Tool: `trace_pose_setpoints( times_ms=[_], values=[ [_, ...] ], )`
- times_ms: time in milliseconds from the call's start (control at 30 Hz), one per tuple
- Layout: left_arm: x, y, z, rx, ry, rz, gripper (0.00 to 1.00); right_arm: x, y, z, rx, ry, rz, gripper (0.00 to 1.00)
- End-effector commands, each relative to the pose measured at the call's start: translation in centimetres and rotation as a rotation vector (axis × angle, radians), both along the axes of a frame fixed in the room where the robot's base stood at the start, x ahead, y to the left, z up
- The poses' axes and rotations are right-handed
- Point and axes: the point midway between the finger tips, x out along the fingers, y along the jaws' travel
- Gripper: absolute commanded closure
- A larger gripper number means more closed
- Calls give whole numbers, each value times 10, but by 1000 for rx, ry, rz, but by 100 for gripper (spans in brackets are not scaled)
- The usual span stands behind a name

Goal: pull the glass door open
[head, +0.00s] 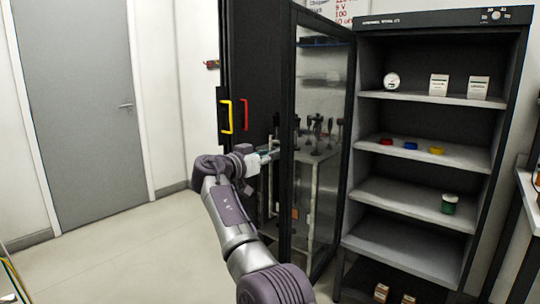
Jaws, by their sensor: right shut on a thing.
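The glass door (320,83), a tall black frame with a clear pane, stands swung out from the left side of the dark shelf cabinet (445,44). The cabinet's front is uncovered and its shelves show. My right gripper (271,155) is at the door's free edge, on its outer side, at about mid-height. My left gripper is not in view.
A dark cabinet with a yellow handle (226,117) and a red handle (244,115) stands behind my gripper. The floor (115,255) at left is clear.

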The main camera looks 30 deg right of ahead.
Motion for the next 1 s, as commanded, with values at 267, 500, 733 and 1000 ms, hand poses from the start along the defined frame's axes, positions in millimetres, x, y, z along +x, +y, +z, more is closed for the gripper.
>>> trace_pose_setpoints(
  times_ms=[267,500,733,1000],
  values=[
    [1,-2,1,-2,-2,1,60,0,0,-1,2,2,-1,66],
    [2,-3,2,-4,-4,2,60,0,0,0,1,0,0,63],
    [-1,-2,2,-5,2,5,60,-4,15,0,-1,-1,3,63],
    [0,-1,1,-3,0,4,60,-22,69,-1,1,0,4,63]
  ],
)
